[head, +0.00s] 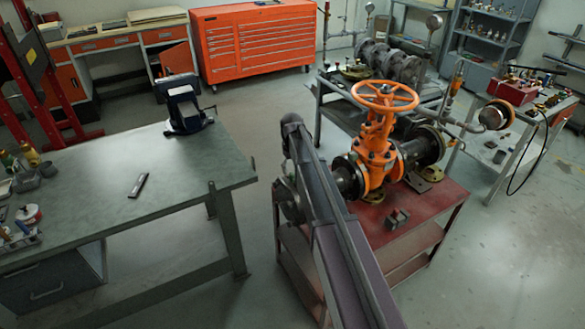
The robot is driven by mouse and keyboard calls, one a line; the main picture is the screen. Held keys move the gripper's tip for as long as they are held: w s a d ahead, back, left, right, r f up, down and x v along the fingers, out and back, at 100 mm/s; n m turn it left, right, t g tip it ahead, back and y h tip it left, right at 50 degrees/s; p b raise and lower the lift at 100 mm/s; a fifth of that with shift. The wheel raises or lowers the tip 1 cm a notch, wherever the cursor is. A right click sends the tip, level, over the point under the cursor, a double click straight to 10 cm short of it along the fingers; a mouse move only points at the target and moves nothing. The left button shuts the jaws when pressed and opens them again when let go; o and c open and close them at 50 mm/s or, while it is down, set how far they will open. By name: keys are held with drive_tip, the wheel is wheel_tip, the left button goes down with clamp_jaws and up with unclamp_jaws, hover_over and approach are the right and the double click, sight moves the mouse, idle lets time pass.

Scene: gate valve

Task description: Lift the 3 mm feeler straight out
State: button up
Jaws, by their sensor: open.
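I cannot make out the 3 mm feeler in the head view. The orange gate valve (377,150) stands on the red cart with its handwheel on top. Dark flanges (348,177) sit on its left side, partly behind my arm. A small dark, flat bar (138,186) with a lighter strip lies on the green-grey table; I cannot tell what it is. My arm runs up from the bottom edge past the valve's left side. My gripper is not visible.
The red cart (437,207) carries small dark blocks (397,219). The green-grey table (90,215) at left holds a dark stand (183,105). An orange tool cabinet (258,45) stands behind. A bench with a red box (518,90) is at right. Open floor lies between table and cart.

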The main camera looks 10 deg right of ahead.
sight(292, 172)
drive_tip(key=shift+f+b, duration=1.25)
drive_tip(key=shift+f, duration=0.35)
clamp_jaws()
